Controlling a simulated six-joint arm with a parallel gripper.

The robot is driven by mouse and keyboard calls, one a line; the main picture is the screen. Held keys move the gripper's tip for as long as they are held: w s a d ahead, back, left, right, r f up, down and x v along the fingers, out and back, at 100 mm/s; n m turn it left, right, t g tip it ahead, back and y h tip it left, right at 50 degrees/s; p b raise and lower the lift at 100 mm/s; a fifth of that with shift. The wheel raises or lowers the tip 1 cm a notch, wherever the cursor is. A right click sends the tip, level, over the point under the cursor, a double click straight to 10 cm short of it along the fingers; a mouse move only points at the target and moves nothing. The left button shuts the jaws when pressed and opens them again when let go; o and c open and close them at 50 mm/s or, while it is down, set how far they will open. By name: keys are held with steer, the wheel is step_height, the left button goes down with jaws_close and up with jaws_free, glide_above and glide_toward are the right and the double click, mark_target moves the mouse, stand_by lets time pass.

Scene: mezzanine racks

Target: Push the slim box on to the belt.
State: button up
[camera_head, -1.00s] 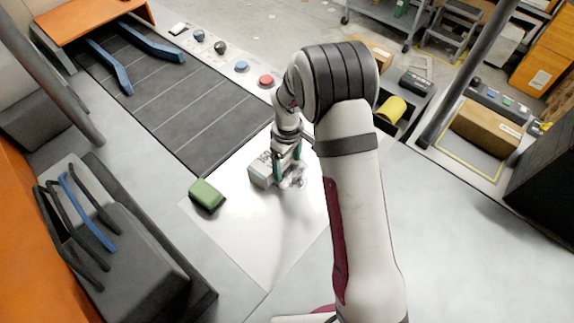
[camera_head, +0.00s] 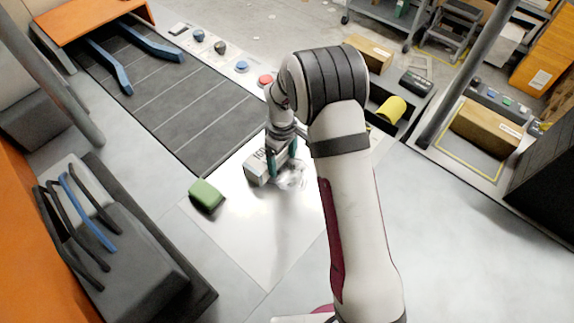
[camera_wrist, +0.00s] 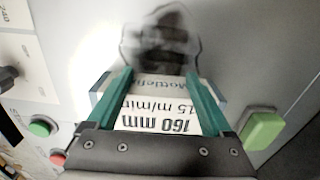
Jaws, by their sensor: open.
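The slim box (camera_head: 251,172) is pale, with dark print, and rests on the bright plate (camera_head: 225,228) just in front of the dark grey belt (camera_head: 165,95). The box also shows in the wrist view (camera_wrist: 165,115), where its printed face reads "160 mm". My gripper (camera_head: 282,166) is low over the plate, right beside the box on its right in the head view. Its two teal fingers are apart and lie across the box in the wrist view, and the box extends past both. Whether they touch it is unclear. My gripper hides part of the box.
A green block (camera_head: 206,195) lies on the plate left of the box; it also shows in the wrist view (camera_wrist: 263,130). Blue guide rails (camera_head: 110,68) stand at the belt's far end. A red button (camera_head: 265,80) and others line its right side.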

steer(key=shift+w+a, duration=0.25)
steer(key=shift+a, duration=0.05)
steer(key=shift+w+a, duration=0.45)
steer(key=shift+a, duration=0.1)
stand_by(0.5)
steer(key=shift+w+a, duration=0.35)
steer(key=shift+w+a, duration=0.1)
steer(key=shift+w+a, duration=0.35)
stand_by(0.5)
steer(key=shift+w+a, duration=0.4)
steer(key=shift+a, duration=0.05)
